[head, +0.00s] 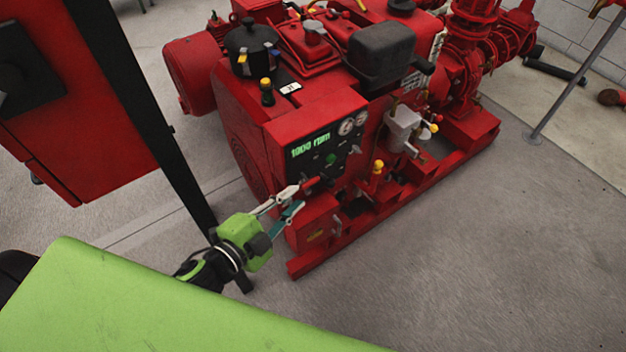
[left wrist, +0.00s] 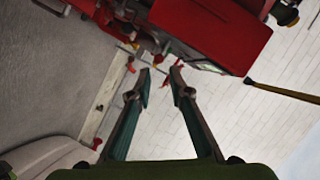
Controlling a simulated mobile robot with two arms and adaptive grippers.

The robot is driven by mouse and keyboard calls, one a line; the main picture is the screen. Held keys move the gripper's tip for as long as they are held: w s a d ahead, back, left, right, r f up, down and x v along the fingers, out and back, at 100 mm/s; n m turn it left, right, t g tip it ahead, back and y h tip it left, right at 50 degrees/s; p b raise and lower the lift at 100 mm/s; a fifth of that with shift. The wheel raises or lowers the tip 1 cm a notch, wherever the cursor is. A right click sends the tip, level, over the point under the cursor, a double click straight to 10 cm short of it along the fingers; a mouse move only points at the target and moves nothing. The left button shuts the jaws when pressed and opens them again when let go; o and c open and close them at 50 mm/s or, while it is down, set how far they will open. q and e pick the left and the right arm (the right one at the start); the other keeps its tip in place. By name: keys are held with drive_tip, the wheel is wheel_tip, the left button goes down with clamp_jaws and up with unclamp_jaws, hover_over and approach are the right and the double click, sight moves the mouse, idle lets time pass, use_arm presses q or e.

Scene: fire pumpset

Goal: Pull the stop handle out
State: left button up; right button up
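The red pump engine (head: 315,115) stands on the floor with a panel reading 1900 rpm (head: 310,145). A small red handle (head: 314,183) sticks out below the panel, and it may be the stop handle. My left gripper (head: 298,197) is just left of and below this handle, its fingers pointing at the engine. In the left wrist view the fingers (left wrist: 160,79) are apart with nothing clearly held between them. Small red parts (left wrist: 188,91) show beyond the right fingertip there; I cannot tell which is the handle. My right gripper is not in view.
A red cabinet (head: 75,100) on a black post (head: 165,140) stands left of my arm. The engine's red base rail (head: 400,205) runs along the floor.

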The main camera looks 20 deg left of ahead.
sight(308, 186)
use_arm(q)
drive_tip(key=x, duration=0.8)
drive_tip(key=shift+w+d+f, duration=0.1)
drive_tip(key=shift+w, duration=0.15)
